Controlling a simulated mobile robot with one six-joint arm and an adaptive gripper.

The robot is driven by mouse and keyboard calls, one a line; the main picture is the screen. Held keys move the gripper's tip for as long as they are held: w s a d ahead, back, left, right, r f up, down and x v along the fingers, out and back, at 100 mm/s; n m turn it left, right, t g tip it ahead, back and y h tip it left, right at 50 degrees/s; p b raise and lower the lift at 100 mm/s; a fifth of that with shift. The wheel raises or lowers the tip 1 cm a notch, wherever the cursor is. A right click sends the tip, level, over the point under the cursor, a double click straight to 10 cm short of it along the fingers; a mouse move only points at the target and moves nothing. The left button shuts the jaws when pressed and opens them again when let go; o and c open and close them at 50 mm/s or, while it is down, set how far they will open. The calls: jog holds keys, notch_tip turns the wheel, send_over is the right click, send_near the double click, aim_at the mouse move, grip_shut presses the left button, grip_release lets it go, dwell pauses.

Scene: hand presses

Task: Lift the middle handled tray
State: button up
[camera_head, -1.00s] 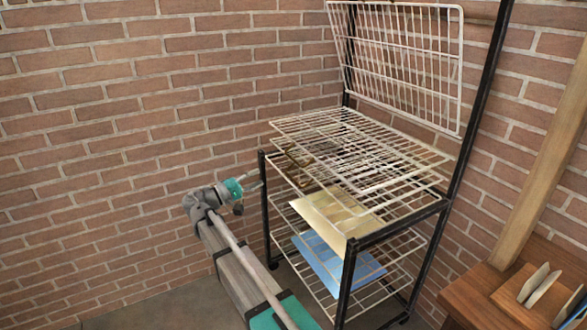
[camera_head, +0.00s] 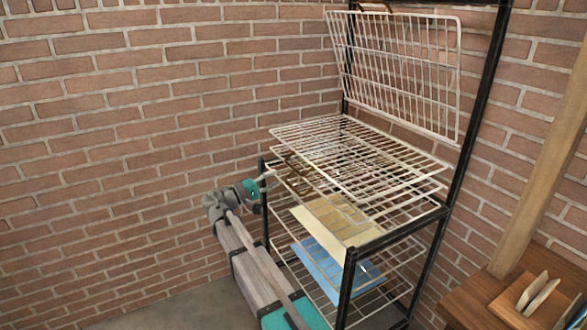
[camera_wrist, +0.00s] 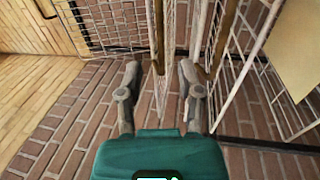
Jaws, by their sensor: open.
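The drying rack holds several white wire trays in a black frame. One tray (camera_head: 400,70) is swung up against the wall; the tray below it (camera_head: 345,150) lies flat. A brown handle (camera_head: 292,166) shows through the wires near the left edge of the flat trays; I cannot tell which tray it belongs to. My gripper (camera_head: 268,179) is at the rack's left side, close to the tray edges. In the wrist view my gripper (camera_wrist: 160,78) is open, with tray edges seen nearly end-on beyond its fingers. A brown handle strip (camera_wrist: 158,35) shows just ahead; contact is unclear.
A yellow sheet (camera_head: 335,222) and a blue sheet (camera_head: 335,268) lie on lower trays. A black post (camera_head: 263,205) stands right beside my gripper. A brick wall (camera_head: 130,150) is behind. A wooden table (camera_head: 480,300) stands at the lower right.

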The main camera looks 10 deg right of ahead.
aim_at(294, 168)
jog(key=p+x, duration=0.1)
jog(key=x, duration=0.7)
grip_shut()
dwell(0.3)
jog(key=shift+r, duration=0.1)
